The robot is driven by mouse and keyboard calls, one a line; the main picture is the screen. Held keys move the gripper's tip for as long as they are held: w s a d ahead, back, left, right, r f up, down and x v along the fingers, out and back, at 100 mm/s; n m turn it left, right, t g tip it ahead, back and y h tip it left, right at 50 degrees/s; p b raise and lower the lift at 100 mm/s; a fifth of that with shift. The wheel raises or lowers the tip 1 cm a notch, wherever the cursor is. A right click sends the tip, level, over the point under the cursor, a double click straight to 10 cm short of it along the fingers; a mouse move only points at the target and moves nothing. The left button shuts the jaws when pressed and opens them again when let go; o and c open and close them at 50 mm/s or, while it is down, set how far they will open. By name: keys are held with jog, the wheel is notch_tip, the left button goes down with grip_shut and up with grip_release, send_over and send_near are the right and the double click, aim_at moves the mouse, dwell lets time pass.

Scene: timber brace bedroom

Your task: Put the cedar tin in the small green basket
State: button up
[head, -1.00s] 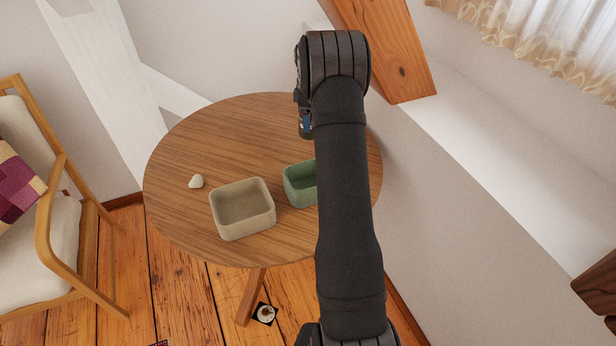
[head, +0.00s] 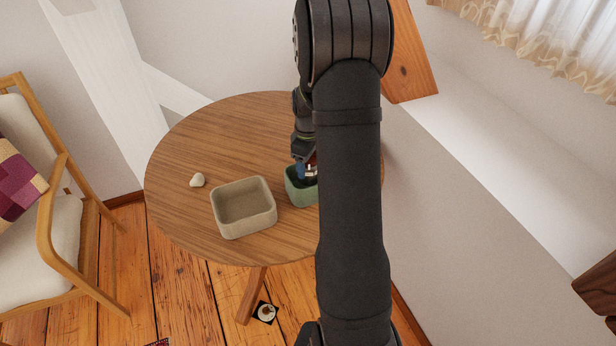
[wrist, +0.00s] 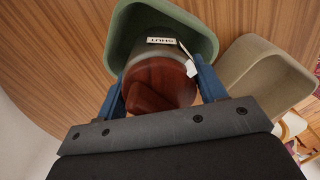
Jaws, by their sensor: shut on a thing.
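The cedar tin (wrist: 160,82) is round, with a reddish wooden top, a grey side and a white label. My gripper (wrist: 161,72) is shut on it, with one blue finger on each side. The small green basket (wrist: 203,38) lies beyond the tin in the wrist view, and the tin overlaps its opening. In the head view, my gripper (head: 306,170) is low at the green basket (head: 297,194), and my arm hides the basket's right part. I cannot tell how deep the tin sits or whether it touches the basket.
A beige basket (head: 244,230), empty, stands on the round wooden table (head: 215,135) left of the green one. A small pale stone-like object (head: 197,180) lies farther left. The table's left and back are clear. A chair (head: 62,230) stands at the left.

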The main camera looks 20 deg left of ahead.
jog(key=shift+f, duration=2.5)
jog(key=o, duration=0.8)
jog(key=shift+f, duration=0.15)
notch_tip(320, 180, up, 12)
jog(key=shift+r, duration=0.2)
